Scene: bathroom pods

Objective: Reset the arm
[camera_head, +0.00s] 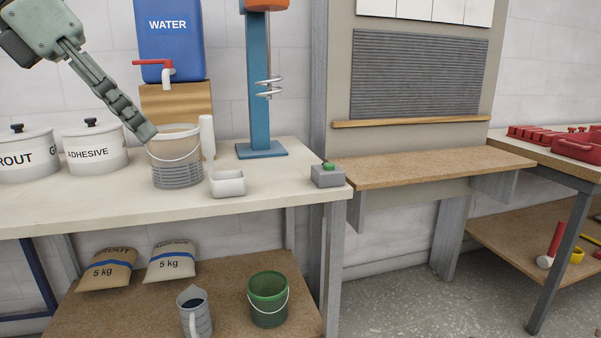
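My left gripper (147,134) comes in from the top left, its grey-green fingers slanting down to the right. The fingers lie close together, with nothing visible between them. Their tips show in front of the upper rim of a light grey bucket (177,170) with a wire handle on the bench; whether they touch it I cannot tell. My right gripper is out of view.
The bench (290,158) also holds white Grout and Adhesive pots (97,152), a small white tray (228,185), a blue mixer stand (257,90) and a grey box with a green button (327,176). A blue water tank (168,35) stands behind. A bare wooden shelf (430,165) is at right.

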